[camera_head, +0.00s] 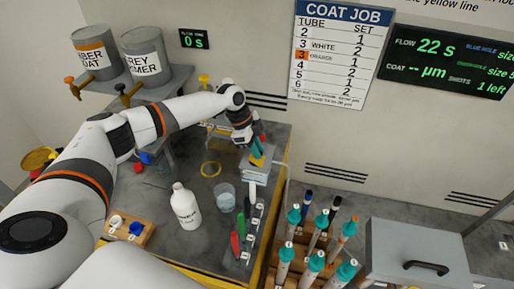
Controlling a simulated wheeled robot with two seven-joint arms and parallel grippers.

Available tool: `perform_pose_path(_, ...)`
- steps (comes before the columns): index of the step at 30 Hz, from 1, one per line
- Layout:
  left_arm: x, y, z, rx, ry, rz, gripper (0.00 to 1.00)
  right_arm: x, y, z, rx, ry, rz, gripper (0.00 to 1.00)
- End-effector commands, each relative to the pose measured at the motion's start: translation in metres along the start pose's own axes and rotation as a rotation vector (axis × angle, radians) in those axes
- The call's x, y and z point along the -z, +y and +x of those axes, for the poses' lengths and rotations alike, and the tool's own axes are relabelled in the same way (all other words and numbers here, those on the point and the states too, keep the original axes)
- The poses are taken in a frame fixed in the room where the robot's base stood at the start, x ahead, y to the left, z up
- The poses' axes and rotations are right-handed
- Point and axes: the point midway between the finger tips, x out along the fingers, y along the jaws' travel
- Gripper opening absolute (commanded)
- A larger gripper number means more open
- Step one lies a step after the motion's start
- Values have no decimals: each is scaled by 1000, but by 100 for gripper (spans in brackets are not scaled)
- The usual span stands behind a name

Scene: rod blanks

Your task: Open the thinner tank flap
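A grey box with a flat lid (415,245) and a black handle (426,267) stands at the lower right. It looks like the thinner tank with its flap, and the lid appears closed; no label on it can be read. My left gripper (256,142) is at the back of the dark bench, far to the left of that lid. It points down just above a small pale block with teal and yellow parts (258,158). Its fingers are too small and overlapped to tell whether they are open or shut. My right gripper is out of view.
Several teal-capped tubes (312,262) stand in a rack between bench and grey box. A white bottle (186,208), a glass beaker (225,198) and a marker strip (252,232) occupy the bench. Two paint tanks (146,58) sit on a shelf at upper left.

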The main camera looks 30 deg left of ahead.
Motion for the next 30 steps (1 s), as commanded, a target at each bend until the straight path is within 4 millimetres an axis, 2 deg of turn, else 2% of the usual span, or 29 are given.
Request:
perform_pose_path(8, -4, 0, -2, 0, 25, 2, 0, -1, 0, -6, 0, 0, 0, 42)
perform_pose_path(14, -12, 0, -3, 2, 117, 4, 0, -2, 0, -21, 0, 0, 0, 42)
perform_pose_path(22, -28, 0, 1, 1, 344, 5, 0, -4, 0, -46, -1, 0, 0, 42)
perform_pose_path(30, -42, 0, 13, 0, 602, 3, 0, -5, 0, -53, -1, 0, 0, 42)
